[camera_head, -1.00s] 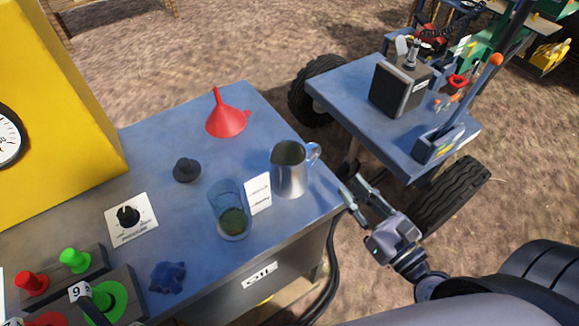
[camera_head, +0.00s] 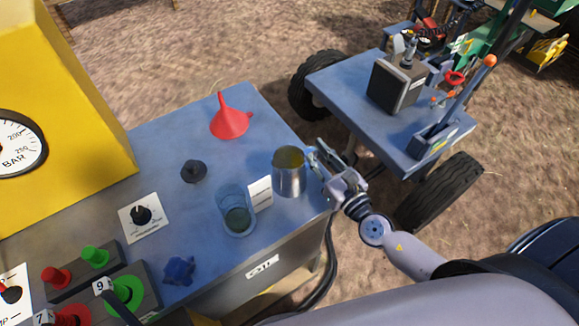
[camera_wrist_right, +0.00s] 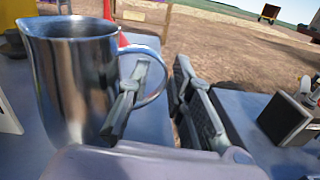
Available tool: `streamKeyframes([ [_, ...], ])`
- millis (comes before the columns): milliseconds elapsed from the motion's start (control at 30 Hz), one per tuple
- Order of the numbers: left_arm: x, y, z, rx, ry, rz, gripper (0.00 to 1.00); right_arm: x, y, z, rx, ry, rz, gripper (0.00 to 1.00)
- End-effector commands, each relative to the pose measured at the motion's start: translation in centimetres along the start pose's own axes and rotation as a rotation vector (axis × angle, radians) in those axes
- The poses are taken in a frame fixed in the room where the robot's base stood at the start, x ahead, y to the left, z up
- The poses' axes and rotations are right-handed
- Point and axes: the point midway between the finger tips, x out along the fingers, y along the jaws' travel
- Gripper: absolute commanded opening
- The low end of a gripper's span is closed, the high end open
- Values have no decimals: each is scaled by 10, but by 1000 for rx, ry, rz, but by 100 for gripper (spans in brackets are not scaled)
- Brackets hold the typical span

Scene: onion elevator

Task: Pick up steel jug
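The steel jug (camera_head: 289,176) stands upright near the right edge of the blue table, with its handle toward my right gripper. It looms large at the left of the right wrist view (camera_wrist_right: 75,85). My right gripper (camera_head: 318,163) is at the handle side of the jug. In the right wrist view its fingers (camera_wrist_right: 165,100) are apart, one overlapping the handle loop beside the jug's body and the other outside the handle. The handle (camera_wrist_right: 158,85) appears between them, not clamped. Contact cannot be told. My left gripper is not in view.
A glass (camera_head: 236,212) and white card (camera_head: 260,192) stand left of the jug. A red funnel (camera_head: 230,122), black knob (camera_head: 194,171) and blue knob (camera_head: 180,270) are also on the table (camera_head: 165,140). A wheeled blue cart (camera_head: 345,85) stands to the right.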

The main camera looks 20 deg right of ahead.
Motion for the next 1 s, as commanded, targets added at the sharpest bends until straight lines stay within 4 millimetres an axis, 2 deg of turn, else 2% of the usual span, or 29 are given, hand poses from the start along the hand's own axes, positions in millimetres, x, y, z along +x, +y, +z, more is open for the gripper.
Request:
streamKeyframes([
  [100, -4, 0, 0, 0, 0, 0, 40, 9, 0, 1, 0, 0, 0, 20],
  [333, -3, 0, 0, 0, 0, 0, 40, 9, 0, -1, 0, 1, 0, 20],
  [633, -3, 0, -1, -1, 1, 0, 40, 9, 0, -1, 0, 1, 0, 0],
  [1000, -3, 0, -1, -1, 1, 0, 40, 9, 0, -1, -1, 1, 0, 0],
])
